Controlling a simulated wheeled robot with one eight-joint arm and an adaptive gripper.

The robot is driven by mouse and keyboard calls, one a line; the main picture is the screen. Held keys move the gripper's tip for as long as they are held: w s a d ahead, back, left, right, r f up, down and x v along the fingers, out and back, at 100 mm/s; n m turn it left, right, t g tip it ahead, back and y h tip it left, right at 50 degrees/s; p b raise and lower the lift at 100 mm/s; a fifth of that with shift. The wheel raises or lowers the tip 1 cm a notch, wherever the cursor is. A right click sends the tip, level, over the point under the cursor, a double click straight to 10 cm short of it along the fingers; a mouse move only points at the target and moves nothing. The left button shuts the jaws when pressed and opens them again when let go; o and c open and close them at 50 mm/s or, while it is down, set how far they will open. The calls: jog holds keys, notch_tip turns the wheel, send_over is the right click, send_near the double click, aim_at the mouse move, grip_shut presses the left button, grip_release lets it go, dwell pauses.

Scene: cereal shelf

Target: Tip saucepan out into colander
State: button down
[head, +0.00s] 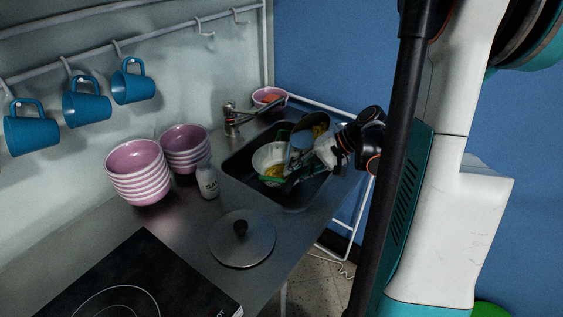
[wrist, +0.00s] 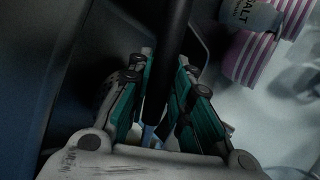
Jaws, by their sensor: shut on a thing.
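The saucepan (head: 302,139) is held tilted above the sink, at the upper right of the colander, with yellow pieces (head: 320,130) showing in it. The pale colander (head: 268,155) stands in the sink and holds some yellow pieces (head: 275,172). My gripper (head: 304,168) is beside the saucepan over the sink, partly hidden by its own hand. In the wrist view my gripper (wrist: 165,62) is shut on the dark saucepan handle (wrist: 172,30), which runs between its two teal fingers. The saucepan's body is not clear in the wrist view.
The dark sink (head: 240,172) has a tap (head: 232,120) behind it. A salt shaker (head: 208,180), stacked pink bowls (head: 137,172) and a pan lid (head: 242,238) stand left of the sink. A pink bowl (head: 269,98) sits behind it. Blue mugs (head: 86,103) hang at left.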

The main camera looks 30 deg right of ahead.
jog(key=shift+w+a+f+g+h+p, duration=0.1)
jog(key=shift+a+g+h+p, duration=0.15)
jog(key=shift+h+p, duration=0.35)
jog(key=shift+w+a+g+h+p, duration=0.1)
jog(key=shift+g+h+p, duration=0.25)
jog(key=shift+p, duration=0.35)
dwell(2.4)
jog(key=shift+g+h+p, duration=0.6)
jog(key=shift+h+p, duration=0.75)
jog(key=shift+p, duration=0.1)
dwell(2.5)
